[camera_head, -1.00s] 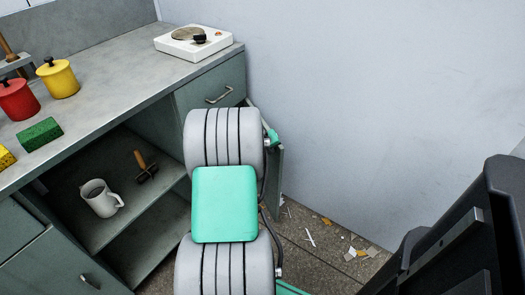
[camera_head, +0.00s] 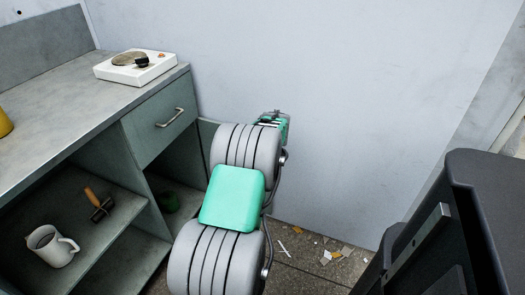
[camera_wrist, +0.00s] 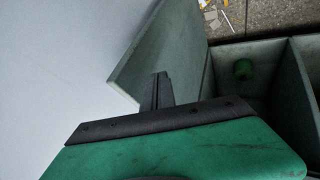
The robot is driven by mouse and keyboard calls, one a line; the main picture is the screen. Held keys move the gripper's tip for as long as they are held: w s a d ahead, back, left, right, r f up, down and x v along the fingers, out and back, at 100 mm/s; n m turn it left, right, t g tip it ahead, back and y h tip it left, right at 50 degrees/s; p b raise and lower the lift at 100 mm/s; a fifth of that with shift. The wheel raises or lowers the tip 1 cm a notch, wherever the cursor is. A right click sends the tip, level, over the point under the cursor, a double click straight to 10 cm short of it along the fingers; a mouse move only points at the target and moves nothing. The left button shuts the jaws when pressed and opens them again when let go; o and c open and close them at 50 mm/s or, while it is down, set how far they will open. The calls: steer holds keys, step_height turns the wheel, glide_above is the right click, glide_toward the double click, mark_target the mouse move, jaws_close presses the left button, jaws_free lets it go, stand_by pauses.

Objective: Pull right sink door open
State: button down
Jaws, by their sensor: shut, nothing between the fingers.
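The right sink door (camera_wrist: 165,48) is a grey-green panel. In the wrist view it stands swung open beside its compartment, angled out from the cabinet. In the head view a strip of it (camera_head: 207,132) shows between the cabinet and my arm, which hides the rest. My gripper (camera_wrist: 160,76) is shut and empty, its fingers pointing at the door panel from in front of it; I cannot tell whether they touch it. The fingers are hidden in the head view. The open compartment (camera_wrist: 270,52) holds a small green object (camera_wrist: 243,69).
A drawer (camera_head: 160,122) with a metal handle is shut above the compartment. A white mug (camera_head: 50,246) and a wooden-handled tool (camera_head: 97,205) lie on the open shelf at left. A pale wall (camera_head: 330,110) stands close behind; scraps (camera_head: 326,257) litter the floor.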

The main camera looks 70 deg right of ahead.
stand_by(0.3)
steer(key=s+a+r+p, duration=0.3)
steer(key=a+r, duration=0.5)
steer(key=a, duration=0.1)
steer(key=w+a+r+n+y+p, duration=0.1)
steer(key=w+a+r+p, duration=0.2)
steer(key=w+a+r, duration=0.3)
steer(key=w+a+r+y+p, duration=0.1)
steer(key=w+a+r+p, duration=0.3)
steer(key=w, duration=0.4)
steer(key=w+a+r+n+y+p, duration=0.1)
steer(key=w+a+r+p, duration=0.3)
steer(key=a, duration=0.6)
steer(key=w+a+r+y+p, duration=0.1)
steer(key=w+a+r+p, duration=0.1)
steer(key=w+a+r, duration=0.5)
steer(key=s+a+r+p, duration=0.2)
steer(key=s+a+p, duration=0.1)
steer(key=a, duration=0.6)
steer(key=s+a+r+y+p, duration=0.1)
steer(key=s+a+r+p, duration=0.1)
steer(key=a, duration=0.8)
steer(key=s+a+r+n+y+p, duration=0.1)
steer(key=s+a+r+p, duration=0.2)
steer(key=a, duration=0.6)
steer(key=shift+s+a+r+g+p, duration=0.3)
steer(key=shift+r+g+p, duration=0.1)
steer(key=shift+r+p, duration=0.35)
